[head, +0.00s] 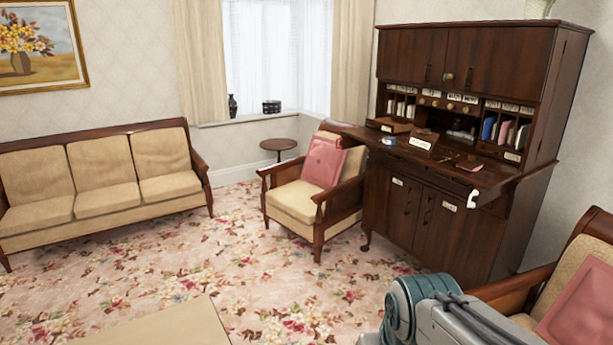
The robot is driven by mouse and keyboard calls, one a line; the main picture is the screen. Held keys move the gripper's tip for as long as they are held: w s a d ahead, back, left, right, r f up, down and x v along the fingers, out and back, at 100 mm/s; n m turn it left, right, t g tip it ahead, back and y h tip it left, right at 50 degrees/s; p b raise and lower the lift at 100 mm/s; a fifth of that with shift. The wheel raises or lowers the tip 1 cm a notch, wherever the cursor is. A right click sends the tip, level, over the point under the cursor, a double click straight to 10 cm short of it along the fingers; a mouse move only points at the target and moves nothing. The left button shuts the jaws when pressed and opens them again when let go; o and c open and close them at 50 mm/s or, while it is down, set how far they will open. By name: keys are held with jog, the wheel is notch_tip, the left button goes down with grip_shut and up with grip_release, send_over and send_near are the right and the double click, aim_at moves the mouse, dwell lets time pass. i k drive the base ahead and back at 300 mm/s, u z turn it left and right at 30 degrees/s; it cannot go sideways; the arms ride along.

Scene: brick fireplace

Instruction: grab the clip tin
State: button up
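A dark wooden writing bureau (430,205) stands at the right, with its desk flap lowered and labelled pigeonholes above. A small round blue-and-white item (389,141) lies at the left part of the flap. It may be the clip tin, but it is too small to tell. A brown box with a white label (422,142) stands to its right on the flap. A reddish flat item (469,163) lies further right. Part of my arm shows at the bottom right, well in front of the bureau. My gripper is not in view.
An armchair with a pink cushion (323,161) stands left of the bureau, close to the flap. Another armchair (585,275) is at the right edge. A sofa (100,178) lines the left wall. A pale tabletop (165,325) is at the front. Flowered carpet between is clear.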

aim_at(389, 140)
jog(key=z, duration=0.05)
jog(key=i, duration=1.8)
jog(key=z, duration=0.45)
jog(key=i, duration=1.7)
jog(key=z, duration=0.35)
